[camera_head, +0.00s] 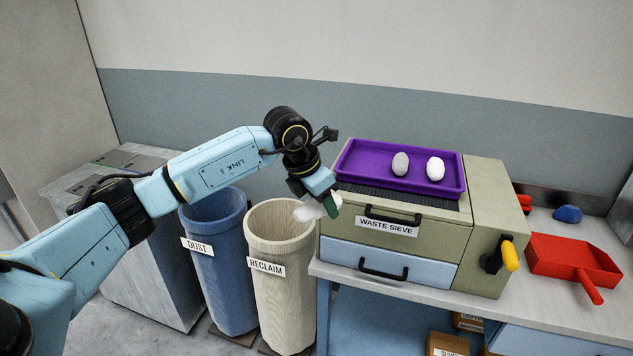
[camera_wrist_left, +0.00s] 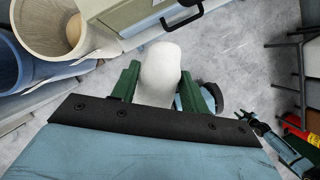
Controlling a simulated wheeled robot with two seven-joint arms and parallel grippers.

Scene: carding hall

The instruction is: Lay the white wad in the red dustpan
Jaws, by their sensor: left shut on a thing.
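My left gripper (camera_head: 326,204) is shut on a white wad (camera_head: 306,212). It holds the wad in the air by the upper rim of the RECLAIM bin, left of the sieve's front. In the left wrist view the pale, rounded wad (camera_wrist_left: 160,68) sits between the green fingers of the left gripper (camera_wrist_left: 160,88). The red dustpan (camera_head: 560,254) lies on the bench at the far right, well away from the wad, its handle toward the front. It looks empty.
The WASTE SIEVE box (camera_head: 485,215) stands between the wad and dustpan, with a yellow-handled crank on its right. A purple tray (camera_head: 360,172) on top holds a grey wad (camera_head: 400,164) and another white wad (camera_head: 435,169). A DUST bin (camera_head: 220,265) and RECLAIM bin (camera_head: 282,300) stand left.

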